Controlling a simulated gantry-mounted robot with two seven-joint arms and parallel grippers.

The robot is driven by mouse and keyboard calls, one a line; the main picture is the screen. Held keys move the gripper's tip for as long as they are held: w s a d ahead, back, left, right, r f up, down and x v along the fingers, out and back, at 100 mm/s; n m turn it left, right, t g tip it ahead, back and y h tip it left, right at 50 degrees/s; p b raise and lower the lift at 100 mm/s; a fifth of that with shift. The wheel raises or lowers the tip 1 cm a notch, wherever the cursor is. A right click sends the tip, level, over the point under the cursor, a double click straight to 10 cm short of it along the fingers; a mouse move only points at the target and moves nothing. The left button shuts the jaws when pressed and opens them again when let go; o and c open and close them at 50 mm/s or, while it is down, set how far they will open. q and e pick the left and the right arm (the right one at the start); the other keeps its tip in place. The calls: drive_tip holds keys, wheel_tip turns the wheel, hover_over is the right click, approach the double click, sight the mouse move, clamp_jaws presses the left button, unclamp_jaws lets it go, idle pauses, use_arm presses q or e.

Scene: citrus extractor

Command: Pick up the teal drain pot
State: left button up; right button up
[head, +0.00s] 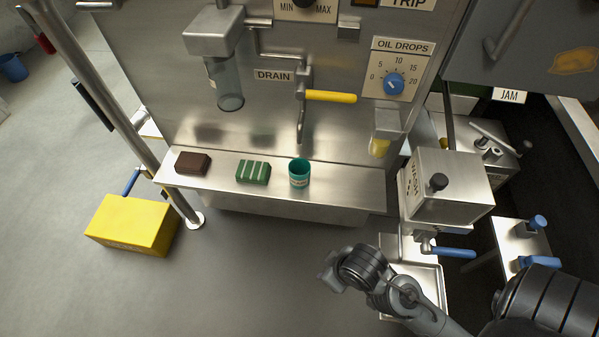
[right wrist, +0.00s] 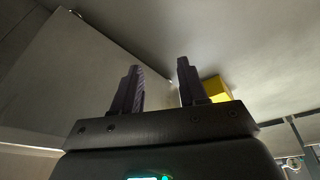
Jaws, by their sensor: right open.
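The teal drain pot (head: 299,174) stands upright on the steel shelf (head: 340,185) below the drain lever, with a small pale label on its front. My right gripper (head: 328,277) is in the lower middle of the head view, in front of the shelf and well apart from the pot. In the right wrist view its two fingers (right wrist: 158,68) are spread with nothing between them; the pot does not show there. My left gripper is not in view.
A green striped block (head: 253,171) and a brown block (head: 193,163) lie left of the pot. The yellow-handled drain lever (head: 330,97) hangs above. The wash box (head: 447,186) stands to the right. A steel post (head: 130,115) and yellow box (head: 133,224) are left.

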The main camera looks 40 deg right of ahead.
drive_tip(key=o, duration=0.8)
drive_tip(key=shift+d, duration=0.1)
